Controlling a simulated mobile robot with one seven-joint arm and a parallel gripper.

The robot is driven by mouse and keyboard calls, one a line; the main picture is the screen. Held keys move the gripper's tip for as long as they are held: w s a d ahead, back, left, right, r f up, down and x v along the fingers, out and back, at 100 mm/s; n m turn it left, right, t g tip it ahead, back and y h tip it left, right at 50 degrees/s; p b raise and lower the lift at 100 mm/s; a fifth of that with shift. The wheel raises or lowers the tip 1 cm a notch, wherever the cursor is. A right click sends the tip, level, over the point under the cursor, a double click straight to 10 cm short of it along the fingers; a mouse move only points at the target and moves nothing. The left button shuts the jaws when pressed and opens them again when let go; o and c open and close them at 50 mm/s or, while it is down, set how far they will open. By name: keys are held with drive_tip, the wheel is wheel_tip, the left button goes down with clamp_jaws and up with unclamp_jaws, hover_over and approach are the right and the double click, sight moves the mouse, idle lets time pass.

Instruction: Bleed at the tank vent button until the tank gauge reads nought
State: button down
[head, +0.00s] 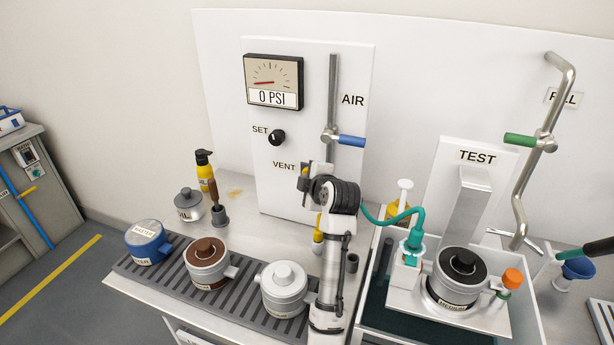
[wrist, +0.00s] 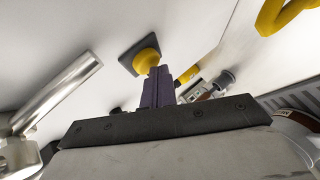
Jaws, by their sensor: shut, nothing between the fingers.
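The tank gauge (head: 273,82) on the white panel reads "0 PSI", and its red needle lies to the left. The "VENT" label (head: 284,167) is below it. My gripper (head: 306,190) is shut and empty at the panel, right of that label. In the wrist view the yellow vent button (wrist: 147,60) stands on a dark square plate. My closed purple fingers (wrist: 157,86) reach up to the button and overlap its lower edge. I cannot tell whether they press it. In the head view my gripper mostly hides the button.
The black SET knob (head: 277,138) is above the label. The blue-handled air valve (head: 350,140) and its pipe are close right of my gripper. Lidded pots (head: 207,262) stand on the slatted rack below. The test fixture (head: 456,280) is at right.

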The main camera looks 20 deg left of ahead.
drive_tip(key=shift+s, duration=0.85)
drive_tip(key=shift+s, duration=0.1)
drive_tip(key=s, duration=0.4)
drive_tip(key=shift+s+a, duration=0.1)
drive_tip(key=shift+s, duration=0.3)
